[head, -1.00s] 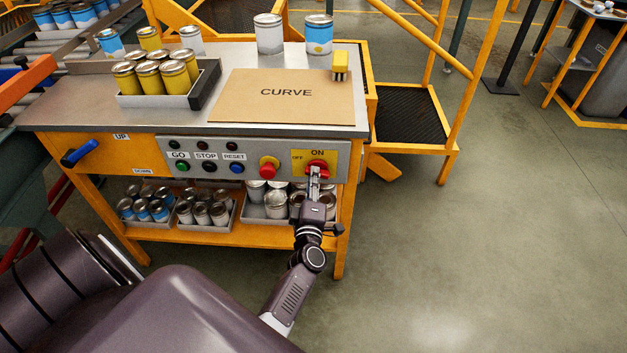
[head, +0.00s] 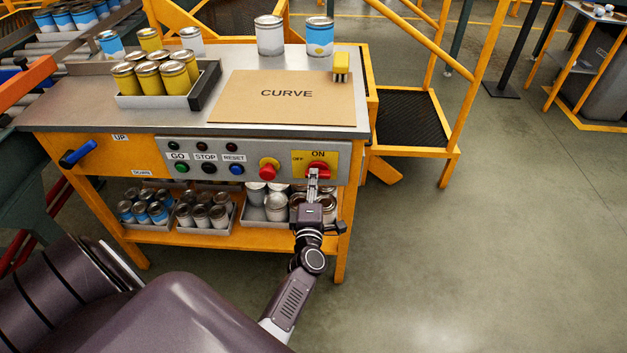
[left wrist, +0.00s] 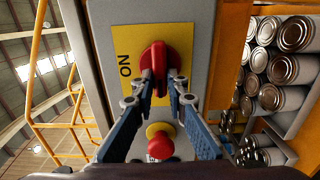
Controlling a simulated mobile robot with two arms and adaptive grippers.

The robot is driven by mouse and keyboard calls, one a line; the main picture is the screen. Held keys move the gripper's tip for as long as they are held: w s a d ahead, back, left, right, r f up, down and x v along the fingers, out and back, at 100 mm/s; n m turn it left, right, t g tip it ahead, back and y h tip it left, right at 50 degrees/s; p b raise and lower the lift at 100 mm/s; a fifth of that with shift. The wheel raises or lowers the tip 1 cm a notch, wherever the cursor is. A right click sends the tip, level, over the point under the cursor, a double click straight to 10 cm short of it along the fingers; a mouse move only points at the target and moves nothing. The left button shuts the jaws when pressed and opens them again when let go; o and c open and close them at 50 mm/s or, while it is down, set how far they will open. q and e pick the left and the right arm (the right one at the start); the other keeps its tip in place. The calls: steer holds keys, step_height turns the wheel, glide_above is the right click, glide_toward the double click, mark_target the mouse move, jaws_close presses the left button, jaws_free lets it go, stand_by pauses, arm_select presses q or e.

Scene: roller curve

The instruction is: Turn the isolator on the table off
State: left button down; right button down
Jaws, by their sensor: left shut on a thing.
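The isolator is a red rotary handle (head: 318,171) on a yellow plate (head: 300,157) at the right end of the table's front control panel. The plate is marked ON above and OFF to the left. My left gripper (head: 313,174) reaches up to it from below and in front. In the left wrist view its two fingers (left wrist: 160,80) are on either side of the red handle (left wrist: 154,57), shut on it. The OFF mark is hidden in that view. My right gripper is not in view.
A red emergency button (head: 268,170) sits just left of the isolator, with GO, STOP and RESET buttons (head: 208,168) farther left. The tabletop holds paint tins, a CURVE board (head: 285,108) and a yellow block (head: 341,66). Tins fill the shelf below. Floor to the right is clear.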

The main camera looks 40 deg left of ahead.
arm_select(q)
steer(key=c, duration=1.9)
jaws_free()
steer(key=shift+c, duration=0.2)
